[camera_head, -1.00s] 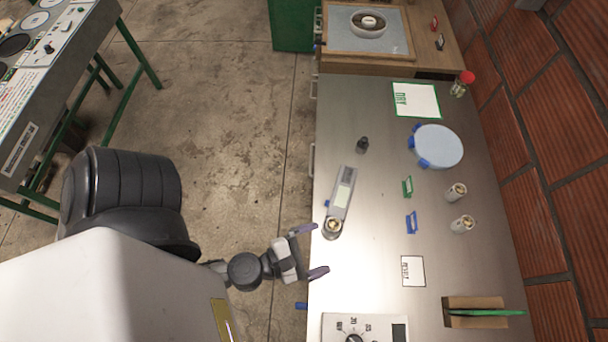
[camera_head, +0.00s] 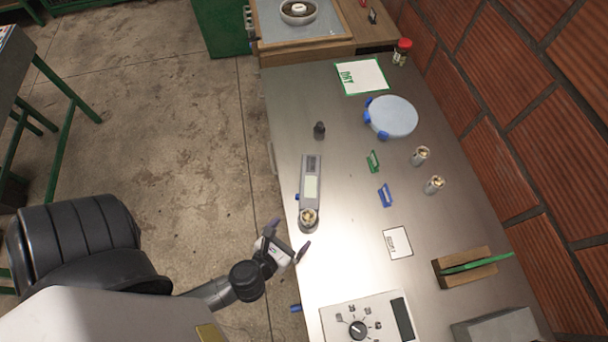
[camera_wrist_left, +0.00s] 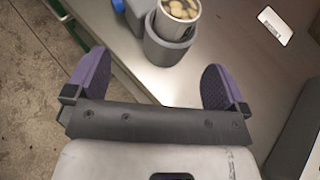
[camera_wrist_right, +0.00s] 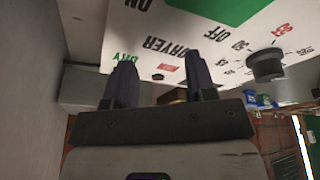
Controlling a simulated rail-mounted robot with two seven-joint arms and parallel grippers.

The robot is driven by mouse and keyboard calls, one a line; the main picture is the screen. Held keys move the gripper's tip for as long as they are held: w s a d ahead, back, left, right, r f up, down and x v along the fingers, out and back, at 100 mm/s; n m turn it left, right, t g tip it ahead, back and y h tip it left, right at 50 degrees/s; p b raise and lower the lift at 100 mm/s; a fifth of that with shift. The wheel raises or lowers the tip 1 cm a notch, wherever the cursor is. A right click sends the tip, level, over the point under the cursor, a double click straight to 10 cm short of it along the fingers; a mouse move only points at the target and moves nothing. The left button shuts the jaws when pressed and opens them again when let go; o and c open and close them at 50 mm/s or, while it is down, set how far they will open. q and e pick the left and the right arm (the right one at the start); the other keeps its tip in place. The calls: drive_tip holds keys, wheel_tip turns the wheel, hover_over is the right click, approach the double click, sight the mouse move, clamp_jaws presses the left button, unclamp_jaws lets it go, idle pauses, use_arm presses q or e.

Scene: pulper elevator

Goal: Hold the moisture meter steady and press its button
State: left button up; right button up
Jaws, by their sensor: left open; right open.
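The moisture meter (camera_head: 312,182) lies on the steel table near its left edge, a long grey body with a pale display. A round cup (camera_head: 308,220) holding beans sits at its near end. A blue button-like part (camera_head: 297,197) sticks out on its left side. My left gripper (camera_head: 288,238) is open and empty, just short of the cup at the table edge. In the left wrist view the cup (camera_wrist_left: 170,42) stands beyond the open fingers, apart from them. My right gripper (camera_wrist_right: 160,85) is open and empty in the right wrist view, facing a labelled panel (camera_wrist_right: 150,40); the head view does not show it.
A dark small weight-like object (camera_head: 319,130) stands beyond the meter. A dial box (camera_head: 368,318) sits at the near edge. The table's middle is clear.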

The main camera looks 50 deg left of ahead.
sight(299, 225)
use_arm(q)
drive_tip(key=x, duration=0.5)
drive_tip(key=shift+w+f, duration=0.15)
drive_tip(key=shift+w, duration=0.05)
drive_tip(key=shift+x, duration=1.05)
use_arm(e)
drive_tip(key=shift+a, duration=0.1)
use_arm(q)
drive_tip(key=c, duration=1.3)
drive_tip(key=shift+c, duration=0.2)
use_arm(e)
clamp_jaws()
idle(1.9)
